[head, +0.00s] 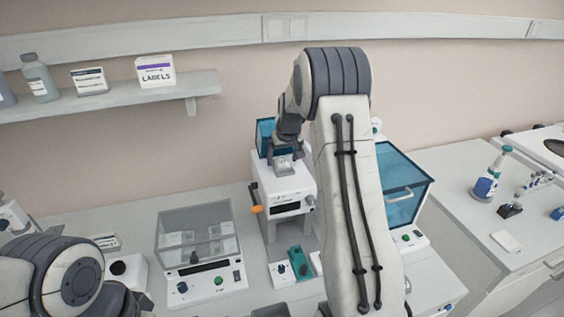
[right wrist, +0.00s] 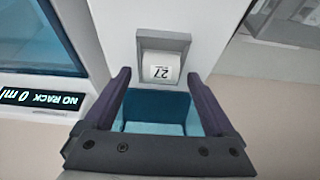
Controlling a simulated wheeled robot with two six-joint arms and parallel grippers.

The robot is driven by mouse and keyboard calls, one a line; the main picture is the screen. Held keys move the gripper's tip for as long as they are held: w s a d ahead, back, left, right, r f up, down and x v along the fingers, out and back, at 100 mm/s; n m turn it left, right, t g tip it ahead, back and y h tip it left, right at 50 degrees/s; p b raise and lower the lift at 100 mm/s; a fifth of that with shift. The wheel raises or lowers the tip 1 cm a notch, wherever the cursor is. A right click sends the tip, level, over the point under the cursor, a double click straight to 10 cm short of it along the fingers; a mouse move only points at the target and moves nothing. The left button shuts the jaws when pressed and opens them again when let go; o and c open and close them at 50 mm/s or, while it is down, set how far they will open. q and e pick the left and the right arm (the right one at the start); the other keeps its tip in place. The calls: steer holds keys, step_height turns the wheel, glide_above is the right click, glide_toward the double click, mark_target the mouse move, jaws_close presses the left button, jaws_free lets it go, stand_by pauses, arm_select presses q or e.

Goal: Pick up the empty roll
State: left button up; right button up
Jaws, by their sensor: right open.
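A white labelling machine (head: 283,190) with a teal hood stands on the bench, partly hidden by my right arm. In the right wrist view a grey holder (right wrist: 163,37) on its white top frames a white piece (right wrist: 158,68) reading "27" upside down. I cannot tell whether this is the roll. My right gripper (head: 284,150) is above the machine; in the right wrist view its purple fingers (right wrist: 156,78) are open and apart, with nothing clasped. A teal panel (right wrist: 155,108) shows between them. My left gripper is out of view; only part of its arm shows at lower left.
A clear-lidded box (head: 198,262) stands left of the machine, and a blue-windowed cabinet (head: 400,185) to its right. A small green device (head: 299,262) sits in front. A shelf (head: 110,98) carries bottles and a LABELS box (head: 155,72).

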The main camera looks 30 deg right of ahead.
steer(key=c, duration=1.4)
steer(key=shift+r, duration=0.1)
